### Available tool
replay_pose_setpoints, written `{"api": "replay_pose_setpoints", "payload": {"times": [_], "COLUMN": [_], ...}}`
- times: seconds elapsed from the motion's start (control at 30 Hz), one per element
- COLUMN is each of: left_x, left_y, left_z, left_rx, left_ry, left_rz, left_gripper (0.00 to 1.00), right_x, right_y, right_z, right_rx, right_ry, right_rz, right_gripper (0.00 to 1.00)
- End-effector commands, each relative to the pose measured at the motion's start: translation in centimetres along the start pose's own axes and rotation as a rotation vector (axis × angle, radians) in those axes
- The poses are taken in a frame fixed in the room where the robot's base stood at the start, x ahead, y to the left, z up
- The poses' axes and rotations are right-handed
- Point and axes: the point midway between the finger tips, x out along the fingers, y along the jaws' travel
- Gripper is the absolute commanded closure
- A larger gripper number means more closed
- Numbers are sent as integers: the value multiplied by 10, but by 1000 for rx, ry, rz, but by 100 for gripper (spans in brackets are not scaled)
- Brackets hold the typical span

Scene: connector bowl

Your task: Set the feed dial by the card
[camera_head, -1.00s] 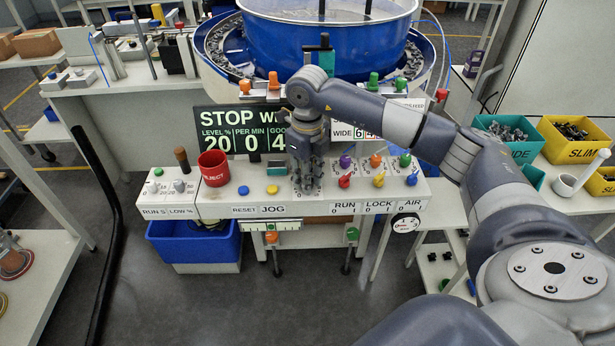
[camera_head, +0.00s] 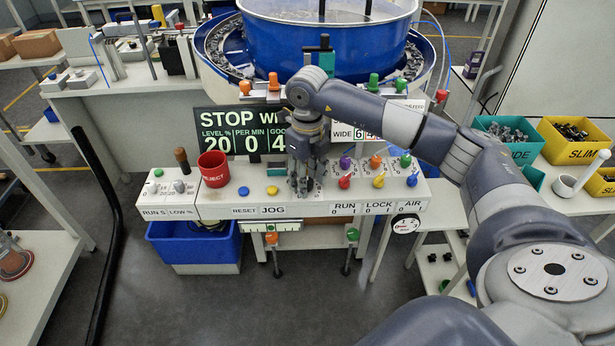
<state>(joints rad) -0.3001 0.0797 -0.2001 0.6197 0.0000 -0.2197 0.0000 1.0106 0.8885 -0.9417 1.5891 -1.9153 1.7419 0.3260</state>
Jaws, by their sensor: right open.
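My right gripper (camera_head: 306,188) is open, pointing down over the long white control panel (camera_head: 390,190). Its fingers are low at the panel, between the yellow button and the red knob; I cannot tell whether they touch anything. No feed dial can be made out; the gripper covers that part of the panel. A card (camera_head: 343,132) reading "WIDE" with digits stands behind the panel, partly hidden by my arm. The dark display (camera_head: 220,135) reads "STOP", level 20, per min 0; its right side is hidden. My left gripper is not in view.
A red reject cup (camera_head: 213,170) and blue (camera_head: 243,191) and yellow (camera_head: 272,190) buttons are left of the gripper. Several coloured knobs (camera_head: 379,181) are close on its right. The blue bowl feeder (camera_head: 320,50) rises behind. A blue bin (camera_head: 200,248) sits below.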

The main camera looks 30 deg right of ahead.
Motion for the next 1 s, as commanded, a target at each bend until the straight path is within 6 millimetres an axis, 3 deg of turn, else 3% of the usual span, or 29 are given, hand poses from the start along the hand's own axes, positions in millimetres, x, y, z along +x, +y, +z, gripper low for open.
{"api": "replay_pose_setpoints", "payload": {"times": [0.17, 0.5, 0.7, 1.0], "left_x": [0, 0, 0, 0], "left_y": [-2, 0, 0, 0], "left_z": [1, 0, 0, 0], "left_rx": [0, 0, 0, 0], "left_ry": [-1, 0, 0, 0], "left_rz": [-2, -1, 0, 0], "left_gripper": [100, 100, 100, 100], "right_x": [-10, -80, -110, -120], "right_y": [0, 0, 0, 0], "right_z": [1, 1, 0, 0], "right_rx": [-1, 0, 0, 0], "right_ry": [-2, -4, -1, 0], "right_rz": [1, 0, 0, 0], "right_gripper": [57, 57, 57, 57]}}
